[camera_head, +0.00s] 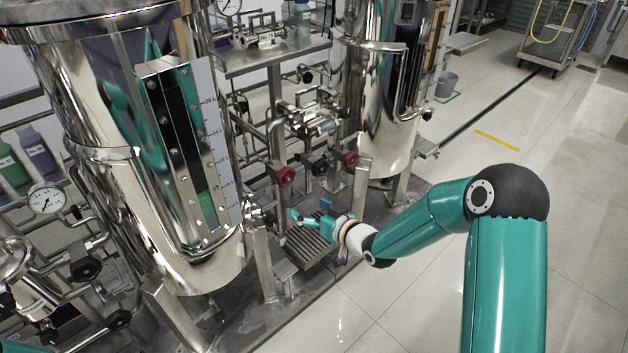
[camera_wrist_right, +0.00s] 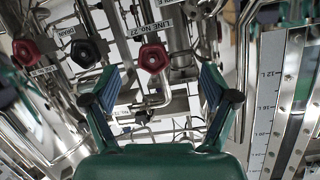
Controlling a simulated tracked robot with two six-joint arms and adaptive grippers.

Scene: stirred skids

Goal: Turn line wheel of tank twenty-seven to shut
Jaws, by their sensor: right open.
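My right gripper (camera_head: 310,210) is open and empty, below and a little right of that wheel in the head view. In the right wrist view the gripper (camera_wrist_right: 160,92) has its fingers spread, with the wheel beyond and between them, apart from both. My left gripper is out of view.
A black drain wheel (camera_wrist_right: 84,52) and another red wheel (camera_wrist_right: 25,52) sit beside it, close together. A steel tank (camera_head: 100,90) with a level scale stands left of the gripper. Pipes crowd behind the wheels. The tiled floor (camera_head: 400,310) at front right is clear.

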